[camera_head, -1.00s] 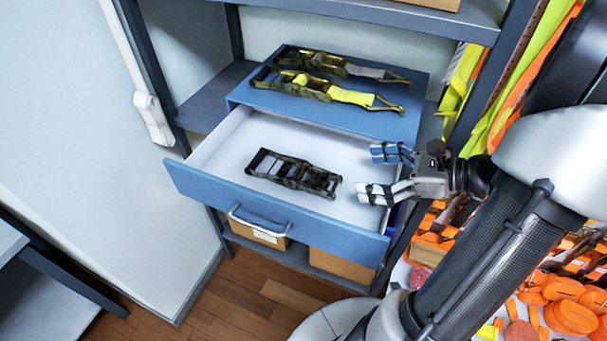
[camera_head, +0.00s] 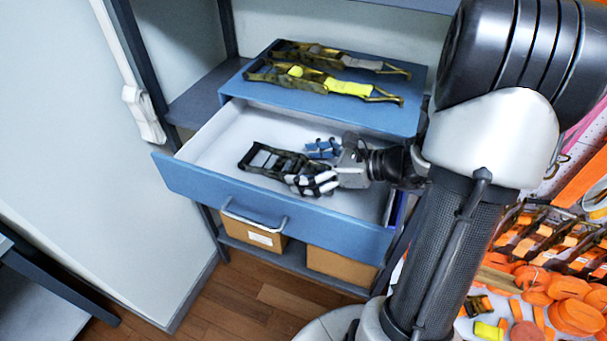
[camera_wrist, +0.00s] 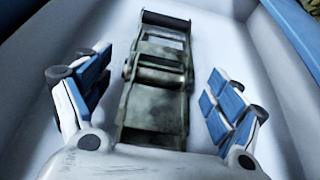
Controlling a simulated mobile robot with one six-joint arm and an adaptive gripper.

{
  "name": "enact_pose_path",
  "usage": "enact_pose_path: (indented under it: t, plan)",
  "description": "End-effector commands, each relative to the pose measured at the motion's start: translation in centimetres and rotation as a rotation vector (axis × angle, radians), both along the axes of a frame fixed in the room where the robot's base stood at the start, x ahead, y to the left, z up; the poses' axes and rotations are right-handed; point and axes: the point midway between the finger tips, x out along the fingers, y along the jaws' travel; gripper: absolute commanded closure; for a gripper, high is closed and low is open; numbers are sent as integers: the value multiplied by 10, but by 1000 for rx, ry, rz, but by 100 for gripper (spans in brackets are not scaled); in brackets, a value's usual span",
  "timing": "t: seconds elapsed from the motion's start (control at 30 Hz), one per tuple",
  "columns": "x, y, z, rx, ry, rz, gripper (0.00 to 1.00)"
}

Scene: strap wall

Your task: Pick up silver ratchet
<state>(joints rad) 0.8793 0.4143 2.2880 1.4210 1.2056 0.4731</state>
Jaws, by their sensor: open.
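A dark, worn metal ratchet (camera_head: 270,159) lies flat on the white floor of the open blue drawer (camera_head: 225,127). In the wrist view the ratchet (camera_wrist: 155,95) runs lengthwise between the two blue-padded fingers, with a gap on each side. My gripper (camera_head: 320,166) is open and reaches into the drawer from the right, over the right end of the ratchet. Its fingers hide that end in the head view. Two more ratchets lie on the blue cabinet top: one with a grey strap (camera_head: 315,52) behind, one with a yellow strap (camera_head: 348,89) in front.
The drawer front (camera_head: 270,203) with its handle and the drawer's white walls bound the space around my gripper. Cardboard boxes (camera_head: 255,238) stand on the shelf below. Orange straps (camera_head: 565,305) fill the right side. The drawer's left part is clear.

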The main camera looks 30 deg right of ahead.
Motion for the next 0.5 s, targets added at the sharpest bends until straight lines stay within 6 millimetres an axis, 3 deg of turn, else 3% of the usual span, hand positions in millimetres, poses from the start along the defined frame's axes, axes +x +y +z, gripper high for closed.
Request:
enact_pose_path:
  t: [0.3,0.5]
  plan:
    - [5,4,-2,0,0,-1,14]
    - [5,4,-2,0,0,-1,28]
